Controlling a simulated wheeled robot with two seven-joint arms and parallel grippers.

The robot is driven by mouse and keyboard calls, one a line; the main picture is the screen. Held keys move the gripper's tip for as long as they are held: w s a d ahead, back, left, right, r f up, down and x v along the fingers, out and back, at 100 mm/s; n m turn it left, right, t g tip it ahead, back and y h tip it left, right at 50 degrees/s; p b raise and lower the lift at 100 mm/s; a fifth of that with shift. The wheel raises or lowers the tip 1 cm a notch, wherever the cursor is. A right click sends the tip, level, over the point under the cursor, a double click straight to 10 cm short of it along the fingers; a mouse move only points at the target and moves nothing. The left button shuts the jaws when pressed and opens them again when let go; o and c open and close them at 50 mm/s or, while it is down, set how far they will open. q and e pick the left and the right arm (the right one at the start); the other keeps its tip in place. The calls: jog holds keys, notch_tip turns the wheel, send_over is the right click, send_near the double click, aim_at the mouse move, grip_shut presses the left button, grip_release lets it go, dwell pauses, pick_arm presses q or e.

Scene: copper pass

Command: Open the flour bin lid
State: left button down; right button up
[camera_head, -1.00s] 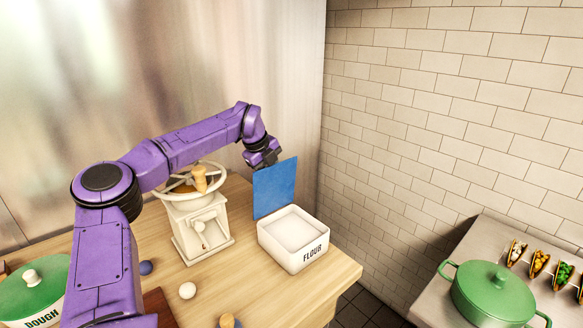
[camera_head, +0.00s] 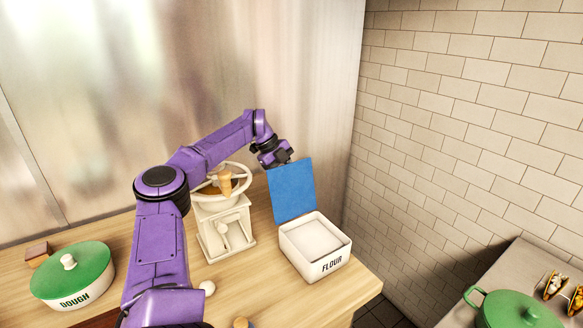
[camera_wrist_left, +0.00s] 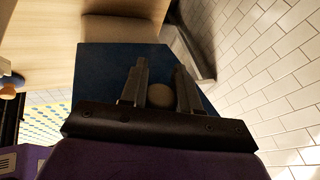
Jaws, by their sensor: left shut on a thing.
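The white flour bin (camera_head: 322,265), labelled FLOUR, stands near the right end of the wooden counter. Its blue lid (camera_head: 292,190) stands upright at the bin's back edge, so the bin is open and its pale inside shows. My left gripper (camera_head: 276,157) is at the lid's top edge. My right gripper is not in view.
A white grinder (camera_head: 226,232) with a hand wheel stands left of the bin. A dough pot (camera_head: 85,290) with a green lid is at the far left. A green pot (camera_head: 505,312) sits on the right counter. A tiled wall rises behind the bin's right side.

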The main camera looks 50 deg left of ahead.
pick_arm(q)
jog(key=shift+r, duration=0.15)
jog(key=c, duration=0.9)
grip_release()
jog(key=shift+w+d, duration=0.1)
jog(key=shift+o, duration=0.2)
jog(key=shift+r, duration=0.1)
jog(key=b+v, duration=0.1)
jog(key=v, duration=0.9)
